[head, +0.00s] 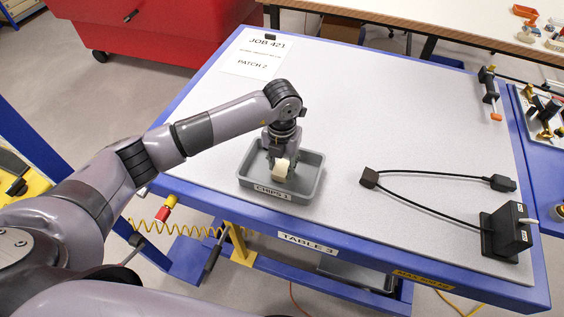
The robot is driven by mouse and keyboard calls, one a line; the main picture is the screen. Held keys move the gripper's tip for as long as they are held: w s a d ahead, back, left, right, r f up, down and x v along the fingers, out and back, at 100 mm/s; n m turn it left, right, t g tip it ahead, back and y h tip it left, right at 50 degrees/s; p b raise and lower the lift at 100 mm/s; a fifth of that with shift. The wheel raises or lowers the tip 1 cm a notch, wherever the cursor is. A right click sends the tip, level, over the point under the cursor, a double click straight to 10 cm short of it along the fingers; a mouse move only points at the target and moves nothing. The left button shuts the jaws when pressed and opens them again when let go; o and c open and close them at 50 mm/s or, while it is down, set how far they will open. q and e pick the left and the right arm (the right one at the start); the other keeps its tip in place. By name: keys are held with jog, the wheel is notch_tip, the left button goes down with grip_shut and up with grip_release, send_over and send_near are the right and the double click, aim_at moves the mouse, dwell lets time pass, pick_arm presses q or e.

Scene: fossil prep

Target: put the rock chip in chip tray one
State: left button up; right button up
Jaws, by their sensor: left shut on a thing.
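A grey tray labelled CHIPS 1 (309,186) sits on the table near its front edge, left of the middle. My left gripper (280,168) points down over the tray and is shut on a pale, cream-coloured rock chip (281,169). The chip is within the tray's outline; I cannot tell whether it touches the tray floor. My fingers are partly hidden behind the chip. My right gripper does not show.
The light grey table (400,115) has blue edges and a TABLE 3 label. A paper sheet (257,55) lies at the back left. A black cable (430,202) and a black box (506,232) are at the right. The table's middle is clear.

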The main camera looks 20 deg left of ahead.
pick_arm(q)
jog(key=shift+f, duration=0.3)
jog(key=shift+f, duration=0.2)
jog(key=o, duration=1.3)
jog(key=shift+c, duration=0.2)
jog(key=shift+r, duration=0.15)
